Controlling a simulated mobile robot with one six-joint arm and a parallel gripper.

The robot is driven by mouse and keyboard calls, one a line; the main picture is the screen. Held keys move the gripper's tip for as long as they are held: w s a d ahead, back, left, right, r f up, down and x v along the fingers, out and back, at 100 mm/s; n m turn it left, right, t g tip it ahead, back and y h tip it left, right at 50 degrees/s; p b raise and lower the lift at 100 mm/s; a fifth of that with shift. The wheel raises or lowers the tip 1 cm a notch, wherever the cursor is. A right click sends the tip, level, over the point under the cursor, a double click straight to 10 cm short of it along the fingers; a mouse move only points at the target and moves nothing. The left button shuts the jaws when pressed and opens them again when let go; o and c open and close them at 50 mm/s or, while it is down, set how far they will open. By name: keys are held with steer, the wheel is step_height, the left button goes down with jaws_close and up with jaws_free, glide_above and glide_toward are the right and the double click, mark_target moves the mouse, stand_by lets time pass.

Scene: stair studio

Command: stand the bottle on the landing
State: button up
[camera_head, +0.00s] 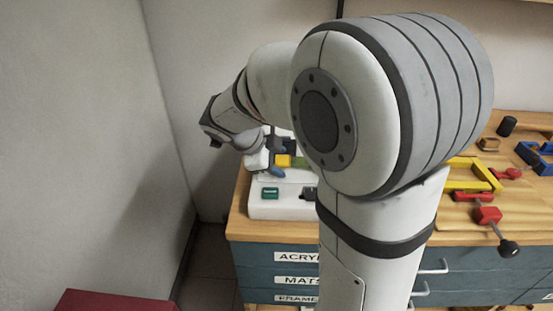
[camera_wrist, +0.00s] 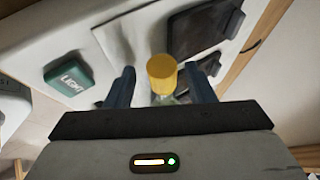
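The bottle has a yellow cap (camera_wrist: 162,73) and a greenish clear body (camera_wrist: 164,99), and sits between my gripper's fingers in the wrist view. My gripper (camera_wrist: 168,70) has two dark blue fingers, one on each side of the bottle. A gap shows between each finger and the cap, so it looks open. The lower body is hidden behind my gripper's housing. In the head view the yellow cap (camera_head: 283,160) shows between the fingers (camera_head: 276,158), over a white unit on the bench. I cannot tell whether the bottle stands or lies. I see no landing.
The white unit (camera_head: 278,208) stands at the left end of the wooden bench (camera_head: 262,232). It carries a green button (camera_wrist: 69,78) marked LIGHT and a dark pad (camera_wrist: 200,38). Clamps, including a red one (camera_head: 488,215), lie right. My arm hides the middle.

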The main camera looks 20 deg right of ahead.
steer(key=shift+r, duration=0.1)
steer(key=v, duration=1.2)
steer(key=s+d+f+n+y, duration=0.1)
steer(key=s+f+n+y, duration=0.2)
steer(key=n, duration=0.7)
steer(key=s+d+f+n+y, duration=0.1)
steer(key=s+f+n+y, duration=0.2)
steer(key=s+f+n, duration=0.4)
steer(key=s+n, duration=0.4)
steer(key=shift+d+y, duration=0.2)
steer(key=shift+y, duration=0.1)
steer(key=shift+s+a+f+n+y, duration=0.15)
steer(key=shift+s+f+n, duration=0.15)
steer(key=shift+n, duration=0.4)
steer(key=shift+s+a+f+n+y, duration=0.1)
steer(key=shift+s+f+n+y, duration=0.2)
steer(key=shift+n, duration=0.4)
